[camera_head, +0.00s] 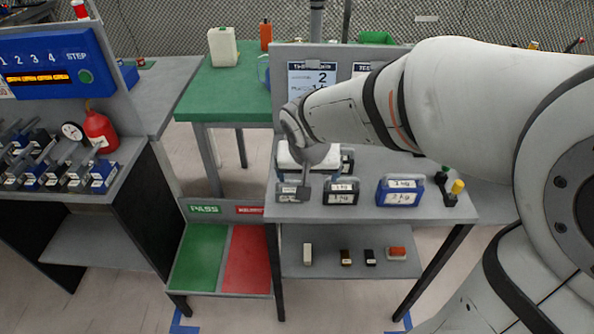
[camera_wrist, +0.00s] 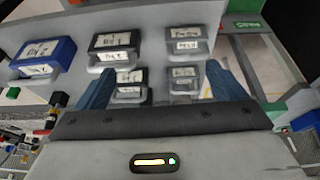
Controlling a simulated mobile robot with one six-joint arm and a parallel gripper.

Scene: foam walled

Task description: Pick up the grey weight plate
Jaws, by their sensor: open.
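A grey weight (camera_head: 290,195) with a white label stands at the front left of the grey table, partly covered by my gripper (camera_head: 304,188). In the wrist view, the front grey weight (camera_wrist: 184,42) is at upper right, and another greyish weight (camera_wrist: 183,84) is below it. My gripper (camera_wrist: 160,85) is open, its two blue fingers apart, with the rear weights between them in the picture. No weight is visibly gripped. I cannot tell the exact height of the fingers above the weights.
A black weight (camera_head: 341,192) and a blue weight (camera_head: 400,191) stand to the right in the front row. Another black weight (camera_head: 347,160) is behind. An upright panel (camera_head: 283,70) borders the table's back. Green and red trays (camera_head: 247,260) lie lower left.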

